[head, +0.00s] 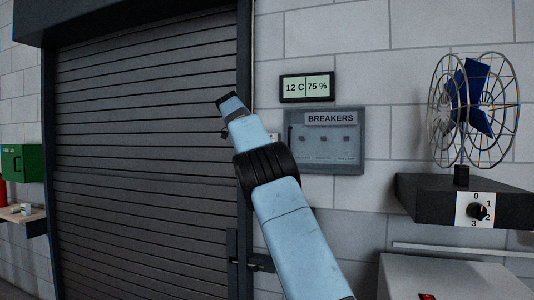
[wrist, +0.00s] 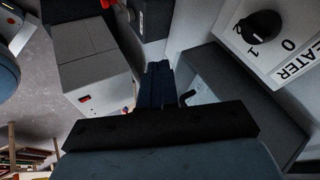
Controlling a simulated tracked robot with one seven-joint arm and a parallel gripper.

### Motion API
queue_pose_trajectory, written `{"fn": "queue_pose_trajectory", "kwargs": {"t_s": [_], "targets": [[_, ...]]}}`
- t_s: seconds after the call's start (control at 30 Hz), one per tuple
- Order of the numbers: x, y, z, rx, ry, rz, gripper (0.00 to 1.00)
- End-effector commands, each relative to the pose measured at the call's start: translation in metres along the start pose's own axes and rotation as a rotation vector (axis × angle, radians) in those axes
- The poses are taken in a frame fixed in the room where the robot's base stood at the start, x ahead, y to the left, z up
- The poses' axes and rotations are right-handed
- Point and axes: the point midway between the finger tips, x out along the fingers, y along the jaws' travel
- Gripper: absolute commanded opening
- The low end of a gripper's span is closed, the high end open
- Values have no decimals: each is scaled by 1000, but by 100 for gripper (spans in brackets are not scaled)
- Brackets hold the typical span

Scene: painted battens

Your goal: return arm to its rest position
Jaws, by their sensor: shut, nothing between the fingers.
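My light blue arm rises from the bottom of the head view, in front of the shutter's right edge and the wall. It leans up and to the left, with a black ribbed joint partway along. Its far end is small and dark there, and the fingers cannot be made out. In the wrist view my gripper (wrist: 157,72) shows as two dark fingers close together beyond a black bar. It is shut and empty. I see no contact between the fingers and anything around them.
A grey roller shutter (head: 150,150) fills the left. A breaker panel (head: 327,158) and a display (head: 307,87) hang behind my arm. A caged fan (head: 474,112) stands on a dark box with a dial (head: 478,211). The wrist view shows a heater dial (wrist: 259,27) and grey boxes.

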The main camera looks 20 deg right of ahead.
Motion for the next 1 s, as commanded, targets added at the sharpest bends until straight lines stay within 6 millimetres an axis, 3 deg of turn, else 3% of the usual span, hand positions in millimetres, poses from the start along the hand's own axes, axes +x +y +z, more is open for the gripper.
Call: {"fn": "queue_pose_trajectory", "kwargs": {"t_s": [0.3,0.47,0.67,1.0], "targets": [[-24,22,23,0,1,0,0],[-26,27,17,-14,-10,6,0],[-20,41,-27,-134,-85,32,0],[-10,100,-99,-441,-263,21,0]]}}
